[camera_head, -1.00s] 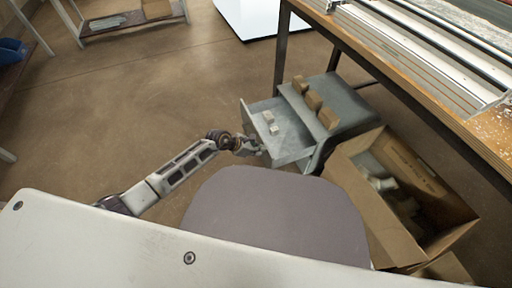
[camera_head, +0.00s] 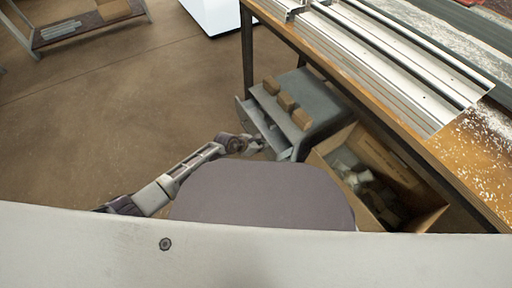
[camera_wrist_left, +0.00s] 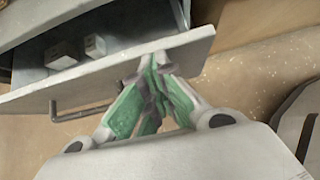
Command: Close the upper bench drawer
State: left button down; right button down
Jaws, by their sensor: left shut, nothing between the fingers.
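The upper bench drawer (camera_head: 266,124) is partly open, sticking out to the left from the grey drawer cabinet (camera_head: 317,99) under the bench. In the left wrist view its pale front panel (camera_wrist_left: 110,72) crosses the picture, with a dark bar handle (camera_wrist_left: 72,116) below. Two small pale blocks, one white block (camera_wrist_left: 62,53) and a smaller one (camera_wrist_left: 95,45), lie inside. My left gripper (camera_head: 260,146) is shut and empty. In the left wrist view its green-padded fingertips (camera_wrist_left: 154,72) are at the panel near its right end, right of the handle, seemingly touching it. My right gripper is not in view.
Several brown blocks (camera_head: 287,101) sit on top of the cabinet. An open cardboard box (camera_head: 333,148) with pale pieces stands right of it. The workbench (camera_head: 357,101) with metal profiles runs above. The floor (camera_head: 150,110) left of the drawer is clear.

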aim_at(270, 143)
pick_arm(q)
jog(key=w+d, duration=0.2)
jog(key=d, duration=0.1)
jog(key=shift+w+d, duration=0.1)
jog(key=shift+d, duration=0.05)
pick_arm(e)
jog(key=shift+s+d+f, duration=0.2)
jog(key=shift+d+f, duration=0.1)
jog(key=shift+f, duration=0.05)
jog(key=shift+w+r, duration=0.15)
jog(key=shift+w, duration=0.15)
